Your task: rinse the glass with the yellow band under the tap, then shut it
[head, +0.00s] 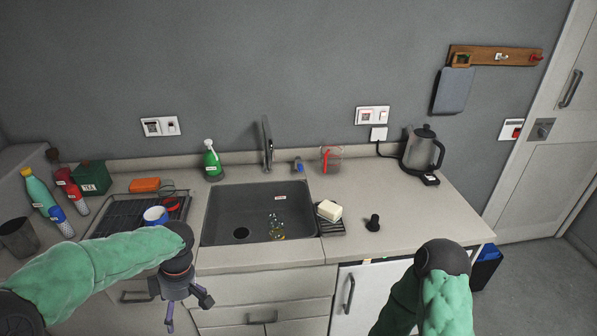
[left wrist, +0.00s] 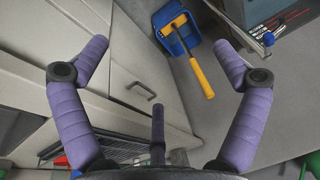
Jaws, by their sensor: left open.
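The tap (head: 267,145) stands upright behind the dark sink (head: 215,205); I cannot tell whether water runs. A small fitting with a blue part (head: 298,166) sits on the counter right of the tap. Inside the sink is a small, see-through, multicoloured patch with some yellow (head: 278,234); I cannot tell whether it is the glass with the yellow band. No yellow-banded glass shows clearly elsewhere. My left gripper (head: 187,307) is open and empty in front of the cabinet, below the counter edge; its spread purple fingers fill the left wrist view (left wrist: 162,52). My right gripper is out of view.
A drying rack (head: 108,218) with a blue-white cup (head: 155,215) stands left of the sink. Bottles (head: 40,192) crowd the far left.

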